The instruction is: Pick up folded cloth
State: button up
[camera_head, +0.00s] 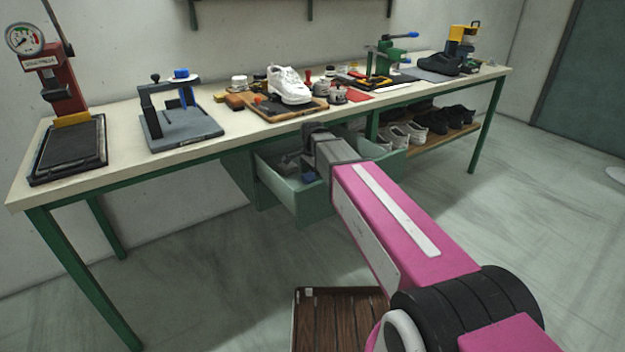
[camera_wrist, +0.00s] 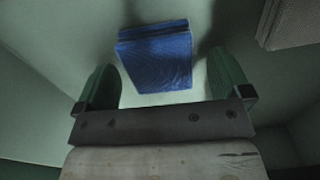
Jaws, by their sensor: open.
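The folded cloth (camera_wrist: 156,62) is blue and lies on the drawer floor in the wrist view. In the head view a small patch of blue (camera_head: 309,177) shows inside the open green drawer (camera_head: 312,203) under the bench. My gripper (camera_wrist: 163,80) is open, with one green finger on each side of the cloth in the wrist view. The fingers look apart from the cloth; I cannot tell how far above it they are. In the head view my arm reaches into the drawer and hides part of its inside.
The workbench (camera_head: 120,146) stands over the drawer, with a press (camera_head: 67,95), a white shoe (camera_head: 289,85) and tools on top. A grey item (camera_wrist: 293,22) lies in the drawer at upper right in the wrist view. Dark and white shoes (camera_head: 403,135) stand on a lower shelf at right.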

aim_at(312, 175)
jog(key=shift+f, duration=0.3)
jog(key=c, duration=1)
jog(key=shift+r, duration=0.1)
notch_tip(312, 175, up, 10)
jog(key=shift+f, duration=0.1)
